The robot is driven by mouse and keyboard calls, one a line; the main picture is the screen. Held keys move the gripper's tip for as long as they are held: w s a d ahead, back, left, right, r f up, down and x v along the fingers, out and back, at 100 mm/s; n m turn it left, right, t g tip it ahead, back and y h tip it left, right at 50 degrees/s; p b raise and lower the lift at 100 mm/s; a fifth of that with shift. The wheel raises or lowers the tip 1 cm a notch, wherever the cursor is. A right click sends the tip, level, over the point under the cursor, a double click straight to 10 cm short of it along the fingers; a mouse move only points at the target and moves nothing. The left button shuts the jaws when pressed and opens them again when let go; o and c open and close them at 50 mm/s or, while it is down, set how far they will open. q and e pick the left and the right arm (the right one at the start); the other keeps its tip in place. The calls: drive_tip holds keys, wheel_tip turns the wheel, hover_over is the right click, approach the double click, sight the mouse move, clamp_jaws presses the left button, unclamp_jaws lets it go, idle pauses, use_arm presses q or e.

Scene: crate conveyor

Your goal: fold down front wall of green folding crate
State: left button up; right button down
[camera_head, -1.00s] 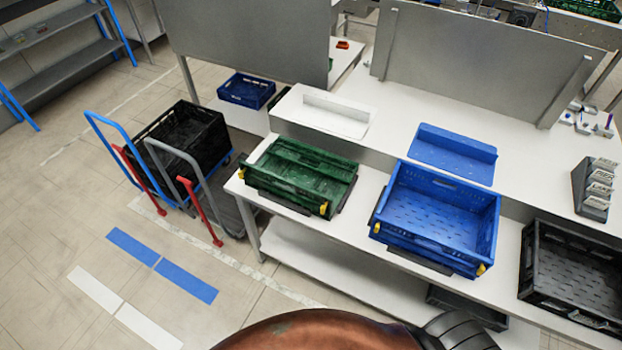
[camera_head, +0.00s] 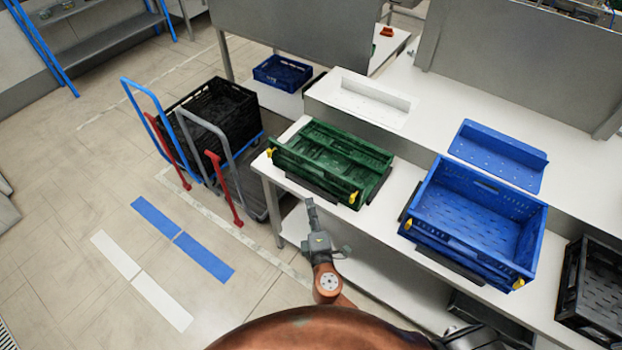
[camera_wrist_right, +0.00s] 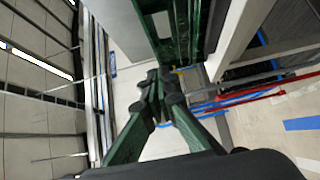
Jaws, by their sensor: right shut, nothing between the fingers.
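The green folding crate (camera_head: 330,160) sits on the white table, with a yellow latch at each end of its front wall (camera_head: 310,178). The front wall looks upright, and green panels lie low inside the crate. My right gripper (camera_head: 310,203) is in front of the crate, near the table's front edge, apart from the wall and empty. In the right wrist view its fingers (camera_wrist_right: 163,82) are shut together, and the green crate (camera_wrist_right: 193,30) shows just beyond them.
A blue crate (camera_head: 525,238) stands to the right on the same table (camera_head: 388,232), with a black crate (camera_head: 568,300) further right. A trolley with a black crate (camera_head: 240,125) stands left of the table. The floor in front is clear.

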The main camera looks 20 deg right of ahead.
approach(309, 163)
drive_tip(key=w+a, duration=0.2)
drive_tip(key=w, duration=0.1)
use_arm(q)
drive_tip(key=shift+s+d+r+p, duration=0.1)
drive_tip(key=shift+s+r+p, duration=0.35)
drive_tip(key=shift+s+p, duration=0.15)
use_arm(e)
drive_tip(key=shift+w+d+f, duration=0.15)
drive_tip(key=shift+w+d, duration=1.1)
drive_tip(key=shift+d, duration=0.15)
use_arm(q)
drive_tip(key=shift+r, duration=0.1)
